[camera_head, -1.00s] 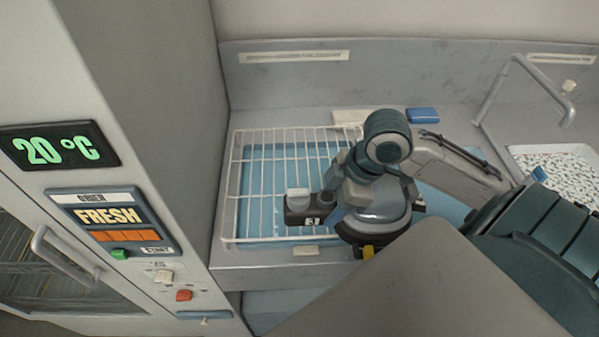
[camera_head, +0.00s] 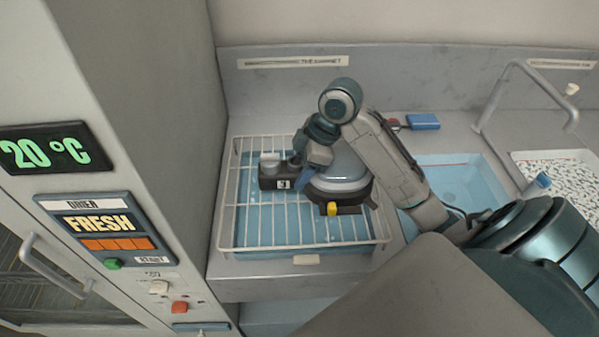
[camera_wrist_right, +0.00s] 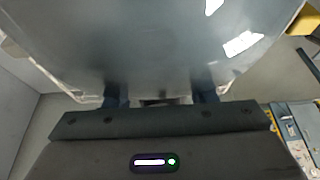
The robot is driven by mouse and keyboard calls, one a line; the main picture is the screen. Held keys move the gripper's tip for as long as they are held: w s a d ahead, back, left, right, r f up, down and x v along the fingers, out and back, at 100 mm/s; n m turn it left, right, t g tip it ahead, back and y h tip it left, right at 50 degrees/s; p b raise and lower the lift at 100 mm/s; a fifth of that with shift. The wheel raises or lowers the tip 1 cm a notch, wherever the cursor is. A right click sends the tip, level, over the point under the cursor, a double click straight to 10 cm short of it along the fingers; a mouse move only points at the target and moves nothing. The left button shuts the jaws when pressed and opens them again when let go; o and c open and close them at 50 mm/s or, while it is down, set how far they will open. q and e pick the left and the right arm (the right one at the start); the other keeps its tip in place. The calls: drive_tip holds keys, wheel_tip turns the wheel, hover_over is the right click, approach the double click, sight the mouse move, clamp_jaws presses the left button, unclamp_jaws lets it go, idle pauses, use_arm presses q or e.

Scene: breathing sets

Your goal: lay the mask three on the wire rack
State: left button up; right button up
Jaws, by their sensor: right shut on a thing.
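Mask three is a smooth grey-blue dome (camera_head: 343,172) with a dark rim, a yellow tab and a dark block marked "3". My right gripper (camera_head: 312,158) is shut on it. In the right wrist view, my right gripper's fingers (camera_wrist_right: 160,98) reach to the large, glossy mask (camera_wrist_right: 150,45), which fills the top. The white wire rack (camera_head: 235,228) lies over a blue basin on the counter. The mask is over the rack's middle and right part; I cannot tell whether it touches the wires. My left gripper is not in view.
The grey drier cabinet (camera_head: 180,110) with its display stands close on the left. A blue block (camera_head: 423,121) lies behind on the counter. The rack's front left is clear.

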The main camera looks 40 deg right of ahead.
drive_tip(key=shift+w, duration=0.5)
wheel_tip(320, 180, down, 3)
drive_tip(key=shift+r+p, duration=0.1)
drive_tip(key=shift+p, duration=0.6)
drive_tip(key=shift+d+f, duration=0.1)
drive_tip(key=shift+f, duration=0.25)
drive_tip(key=shift+f, duration=0.1)
drive_tip(key=o, duration=1.3)
drive_tip(key=shift+s, duration=0.1)
drive_tip(key=b+v, duration=0.1)
drive_tip(key=v, duration=1.1)
drive_tip(key=shift+b, duration=0.3)
